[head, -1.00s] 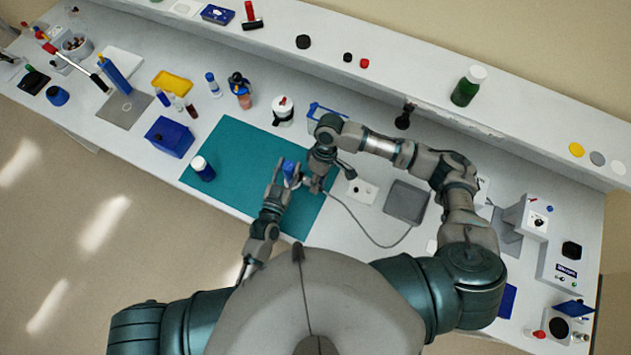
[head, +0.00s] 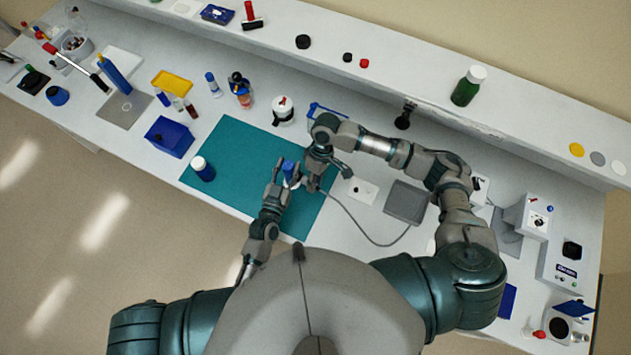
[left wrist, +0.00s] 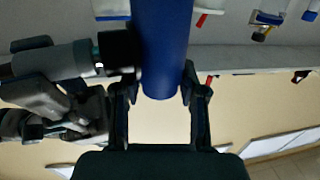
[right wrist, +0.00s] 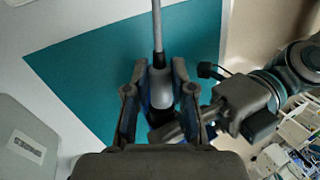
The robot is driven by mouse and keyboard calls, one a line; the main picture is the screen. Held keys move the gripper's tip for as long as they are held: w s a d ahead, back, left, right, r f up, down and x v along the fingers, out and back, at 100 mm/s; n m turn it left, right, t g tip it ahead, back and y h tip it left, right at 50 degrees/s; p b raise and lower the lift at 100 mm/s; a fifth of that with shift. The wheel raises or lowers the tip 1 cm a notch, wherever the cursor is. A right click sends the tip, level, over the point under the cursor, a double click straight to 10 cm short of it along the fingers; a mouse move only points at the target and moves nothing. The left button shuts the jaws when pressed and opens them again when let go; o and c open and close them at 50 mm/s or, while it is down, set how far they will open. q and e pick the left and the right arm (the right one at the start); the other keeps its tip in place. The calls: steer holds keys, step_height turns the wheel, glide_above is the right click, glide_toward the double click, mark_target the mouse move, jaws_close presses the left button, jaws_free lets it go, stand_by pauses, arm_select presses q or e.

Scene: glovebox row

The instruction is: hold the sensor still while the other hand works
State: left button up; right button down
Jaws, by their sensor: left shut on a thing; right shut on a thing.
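The sensor is a dark blue cylinder (left wrist: 163,45). In the left wrist view it stands between the fingers of my left gripper (left wrist: 158,88), which is shut on it. In the head view my left gripper (head: 285,168) holds it over the right part of the teal mat (head: 238,145). My right gripper (head: 308,182) is close beside it, shut on a grey cable plug (right wrist: 161,88) with a black collar. The cable (right wrist: 157,25) runs from the plug. The plug's black end is against or very near the sensor's side; I cannot tell whether they are joined.
The cable leads to a flat grey box (head: 406,202) right of the mat. A white-capped blue bottle (head: 202,168) stands on the mat's left part. A blue bin (head: 170,137) and a white jar (head: 283,110) stand around the mat. The mat's middle is clear.

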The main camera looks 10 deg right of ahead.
steer(key=shift+w+a, duration=0.15)
steer(key=shift+w, duration=0.05)
steer(key=c, duration=0.9)
jaws_free()
steer(key=shift+a, duration=0.35)
steer(key=v, duration=1.2)
steer(key=shift+w+f, duration=0.1)
